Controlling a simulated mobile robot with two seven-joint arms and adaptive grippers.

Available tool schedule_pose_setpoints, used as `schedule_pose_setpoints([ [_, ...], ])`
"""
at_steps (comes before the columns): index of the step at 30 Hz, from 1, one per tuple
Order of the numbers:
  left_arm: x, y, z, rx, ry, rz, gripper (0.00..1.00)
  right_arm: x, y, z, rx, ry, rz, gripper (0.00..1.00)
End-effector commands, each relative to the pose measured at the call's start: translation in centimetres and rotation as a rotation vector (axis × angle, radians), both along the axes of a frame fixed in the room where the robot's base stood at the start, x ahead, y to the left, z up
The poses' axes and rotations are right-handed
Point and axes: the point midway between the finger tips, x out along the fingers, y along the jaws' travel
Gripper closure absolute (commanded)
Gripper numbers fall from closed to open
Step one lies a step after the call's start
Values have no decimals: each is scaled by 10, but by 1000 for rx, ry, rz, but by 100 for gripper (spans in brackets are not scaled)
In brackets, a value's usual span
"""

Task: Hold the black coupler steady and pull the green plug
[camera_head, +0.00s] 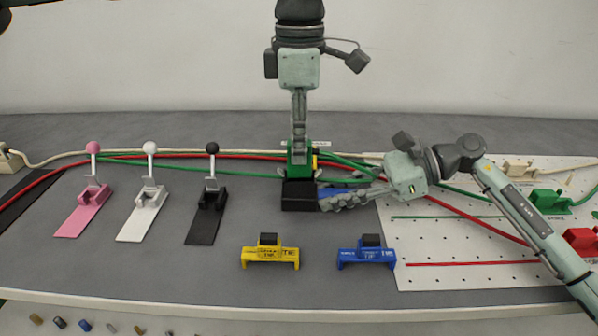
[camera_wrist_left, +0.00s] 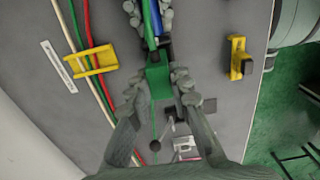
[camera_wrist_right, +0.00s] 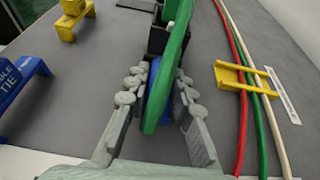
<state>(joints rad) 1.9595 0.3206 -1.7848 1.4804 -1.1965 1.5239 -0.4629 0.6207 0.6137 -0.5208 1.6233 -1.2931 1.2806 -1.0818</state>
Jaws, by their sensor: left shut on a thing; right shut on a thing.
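The green plug (camera_head: 299,152) is at the back middle of the table, against the black coupler (camera_head: 298,198). My left gripper (camera_head: 299,150) comes down from behind and is shut on the green plug, which also shows between its fingers in the left wrist view (camera_wrist_left: 158,82). My right gripper (camera_head: 324,203) reaches in from the right and is shut at the coupler's end. In the right wrist view its fingers flank a blue part (camera_wrist_right: 158,95) beside the black coupler (camera_wrist_right: 158,38); a green cable (camera_wrist_right: 168,80) passes over them. The exact contact is partly hidden.
Pink (camera_head: 83,213), white (camera_head: 143,218) and black (camera_head: 207,220) lever fixtures stand at left. Yellow (camera_head: 270,258) and blue (camera_head: 367,257) cable-tie blocks stand in front. A white pegboard (camera_head: 440,250) lies at right. Red, green and cream cables run along the back.

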Motion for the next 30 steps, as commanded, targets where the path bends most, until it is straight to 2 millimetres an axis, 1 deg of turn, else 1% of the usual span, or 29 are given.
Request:
schedule_pose_setpoints([
  [16, 0, 0, 22, -1, 0, 0, 100, 0, 0, 0, 0, 0, 0, 100],
  [30, 0, 0, 27, -1, 0, 0, 100, 0, 0, 0, 0, 0, 0, 100],
])
